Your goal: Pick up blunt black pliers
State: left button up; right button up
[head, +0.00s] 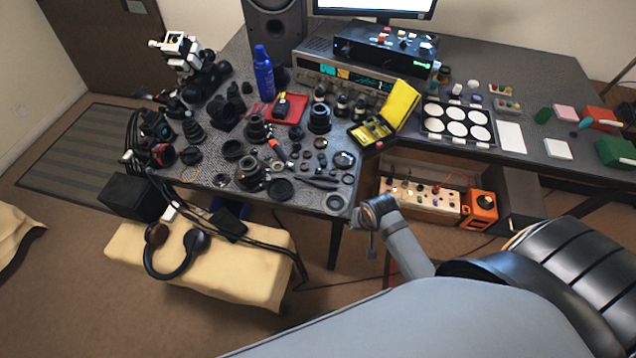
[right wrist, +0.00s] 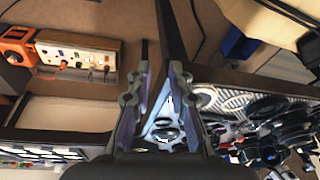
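A dark, elongated tool that looks like the black pliers (head: 318,182) lies on the desk near its front corner, among lens parts. Its jaw shape is too small to tell. My right gripper (head: 374,212) is beside and in front of that corner, to the right of the tool and apart from it. In the right wrist view my right gripper (right wrist: 162,68) is open, with nothing between its fingers. The desk corner shows behind the fingers. I cannot make out the pliers in that view. My left gripper is not in view.
Lens barrels (head: 250,172), rings and caps crowd the desk (head: 215,178). A yellow case (head: 400,102) stands open behind the corner. A power strip (head: 420,196) and an orange box (head: 480,209) sit below the desk. A cloth-covered bench (head: 225,275) with headphones (head: 168,268) stands in front.

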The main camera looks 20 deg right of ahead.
notch_tip(320, 180, up, 7)
jog(key=w+a+m, duration=0.2)
jog(key=w+m, duration=0.1)
jog(key=m, duration=0.1)
jog(key=m+y, duration=0.3)
jog(key=m, duration=1.6)
send_near(319, 185)
jog(key=shift+w+a+f+b, duration=0.1)
jog(key=shift+w+f+b, duration=0.1)
jog(key=shift+w+f, duration=0.3)
jog(key=shift+w+a+f+b, duration=0.15)
jog(key=shift+w+f, duration=0.05)
jog(key=shift+f, duration=0.5)
jog(key=x, duration=0.4)
jog(key=shift+s+f, duration=0.2)
jog(key=shift+s, duration=0.05)
jog(key=shift+w+a+f, duration=0.15)
jog(key=shift+w+f, duration=0.05)
jog(key=shift+f, duration=0.25)
jog(key=shift+c, duration=0.4)
jog(key=shift+s, duration=0.1)
grip_shut()
